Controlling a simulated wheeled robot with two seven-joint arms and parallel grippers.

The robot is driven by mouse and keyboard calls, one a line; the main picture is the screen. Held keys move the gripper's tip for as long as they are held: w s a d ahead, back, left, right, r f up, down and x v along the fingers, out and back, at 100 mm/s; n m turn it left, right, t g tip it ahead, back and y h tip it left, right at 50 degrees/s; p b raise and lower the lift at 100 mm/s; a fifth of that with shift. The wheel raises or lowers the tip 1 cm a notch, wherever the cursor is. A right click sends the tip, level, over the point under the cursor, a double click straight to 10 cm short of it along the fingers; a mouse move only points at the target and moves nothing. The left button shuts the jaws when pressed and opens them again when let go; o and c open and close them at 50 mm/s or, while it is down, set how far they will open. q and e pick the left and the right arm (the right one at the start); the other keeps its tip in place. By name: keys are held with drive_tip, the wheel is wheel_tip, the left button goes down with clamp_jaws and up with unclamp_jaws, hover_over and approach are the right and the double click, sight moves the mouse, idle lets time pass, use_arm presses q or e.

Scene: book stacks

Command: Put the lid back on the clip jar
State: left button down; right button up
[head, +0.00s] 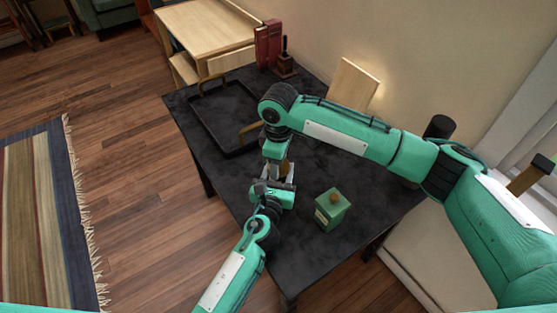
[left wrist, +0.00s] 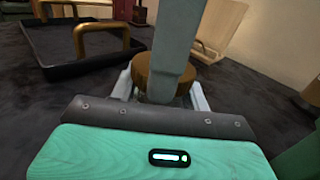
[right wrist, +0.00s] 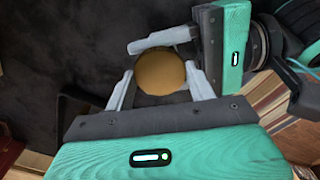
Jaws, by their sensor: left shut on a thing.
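A round brown lid-like piece (right wrist: 161,72) sits between the fingers of both grippers; it also shows in the left wrist view (left wrist: 165,70) and, partly covered, in the head view (head: 285,168). My left gripper (head: 284,180) is shut on it from the side. My right gripper (right wrist: 160,85) has its fingers apart, one on each side of the piece; contact is hard to judge. The two grippers are close together above the table. I cannot make out an open clip jar for certain; my right arm covers part of the table.
The dark table (head: 230,170) carries a black tray (head: 205,125) with brass handles, red books (head: 267,45), a stamp-like holder (head: 285,65) and a pale wooden board (head: 350,84). A green box with a knob (head: 332,212) stands near the front edge. A dark cylinder (head: 438,127) is at right.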

drive_tip(key=o, duration=0.4)
drive_tip(key=shift+r, duration=0.1)
drive_tip(key=shift+r, duration=2.15)
drive_tip(key=o, duration=0.5)
wheel_tip(320, 180, up, 12)
